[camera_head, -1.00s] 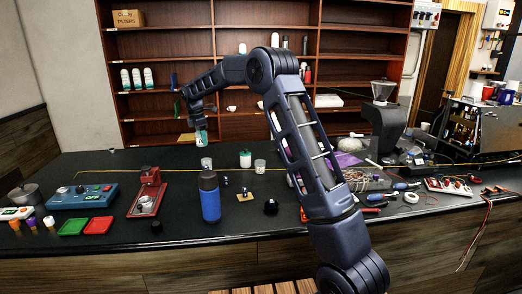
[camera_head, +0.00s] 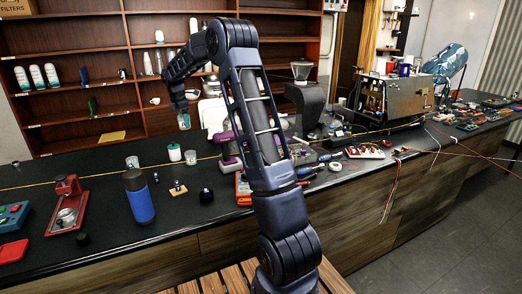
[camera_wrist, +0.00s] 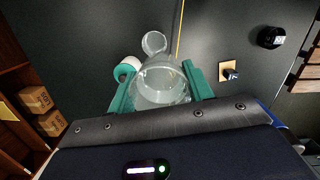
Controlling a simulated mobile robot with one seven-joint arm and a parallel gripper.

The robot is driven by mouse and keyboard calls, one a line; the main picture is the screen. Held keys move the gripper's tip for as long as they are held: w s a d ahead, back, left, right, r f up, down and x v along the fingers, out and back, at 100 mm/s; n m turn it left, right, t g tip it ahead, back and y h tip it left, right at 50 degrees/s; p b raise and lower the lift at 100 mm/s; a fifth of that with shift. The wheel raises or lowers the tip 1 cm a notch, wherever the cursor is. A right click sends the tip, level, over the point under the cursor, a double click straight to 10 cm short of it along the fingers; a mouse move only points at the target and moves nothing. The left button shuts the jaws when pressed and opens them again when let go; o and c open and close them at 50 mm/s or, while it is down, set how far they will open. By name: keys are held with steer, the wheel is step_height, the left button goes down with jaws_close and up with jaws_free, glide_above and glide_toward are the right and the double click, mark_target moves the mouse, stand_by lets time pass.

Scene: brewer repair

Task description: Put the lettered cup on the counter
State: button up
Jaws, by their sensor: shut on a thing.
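My gripper (camera_head: 183,114) is shut on a clear cup (camera_head: 184,122) and holds it raised above the far side of the dark counter (camera_head: 190,215). In the wrist view the clear cup (camera_wrist: 162,82) sits between the two teal fingers (camera_wrist: 161,88). I cannot make out any letters on it. Another clear glass (camera_wrist: 155,42) stands beyond it, and a white jar with a teal lid (camera_wrist: 126,69) stands close by at its left.
On the counter stand a blue bottle (camera_head: 139,198), a red machine (camera_head: 68,204), a small wooden plate with a metal piece (camera_head: 178,187), a black round thing (camera_head: 206,195) and a grinder (camera_head: 305,103). Tools lie to the right. Bare counter shows along the front edge.

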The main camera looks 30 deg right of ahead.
steer(key=s+d+m, duration=0.1)
steer(key=s+d, duration=0.1)
steer(key=d, duration=1.2)
steer(key=f, duration=2)
steer(key=shift+s+d, duration=0.1)
steer(key=shift+d, duration=0.25)
steer(key=shift+f, duration=0.1)
steer(key=o, duration=1)
step_height(320, 180, up, 12)
steer(key=a, duration=0.1)
steer(key=shift+a, duration=0.2)
steer(key=shift+a, duration=0.1)
